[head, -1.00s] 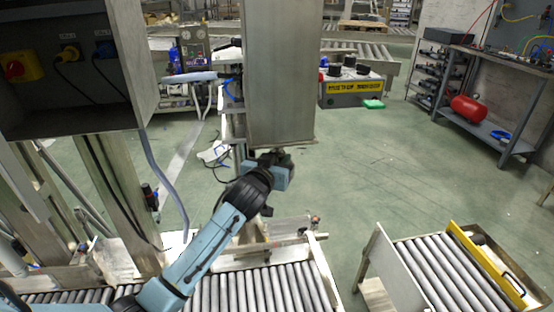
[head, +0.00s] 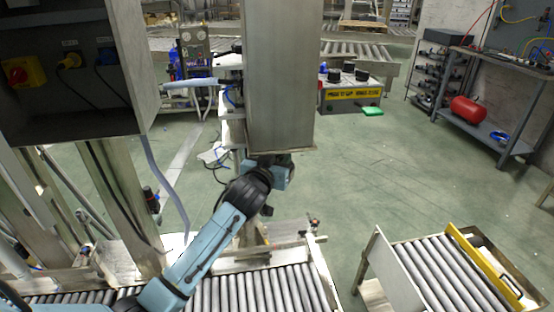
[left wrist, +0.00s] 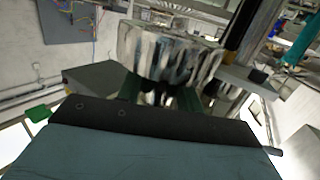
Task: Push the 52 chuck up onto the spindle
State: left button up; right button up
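My left arm reaches up from the lower left in the head view. Its gripper (head: 281,167) is at the lower end of a tall grey metal column (head: 279,80), which partly hides the fingers. In the left wrist view, the two dark green fingers (left wrist: 161,94) reach up to a shiny, streaked metal cylinder, which I take for the 52 chuck (left wrist: 168,52). They appear closed on its lower part. No number is readable on it. The spindle cannot be made out. My right gripper is not in view.
A roller conveyor (head: 262,290) runs below my left arm. A roller cart with a yellow rail (head: 484,262) stands at the lower right. A grey control cabinet (head: 70,110) is at the left. Open green floor (head: 365,170) lies right of the column.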

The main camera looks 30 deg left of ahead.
pick_arm(q)
jog(key=o, duration=0.4)
jog(key=shift+f, duration=0.2)
jog(key=s, duration=0.4)
jog(key=s+d+r+p, duration=0.1)
jog(key=s, duration=0.4)
jog(key=s+r+p, duration=0.1)
jog(key=s, duration=0.3)
jog(key=shift+s+d, duration=0.15)
jog(key=shift+d, duration=0.1)
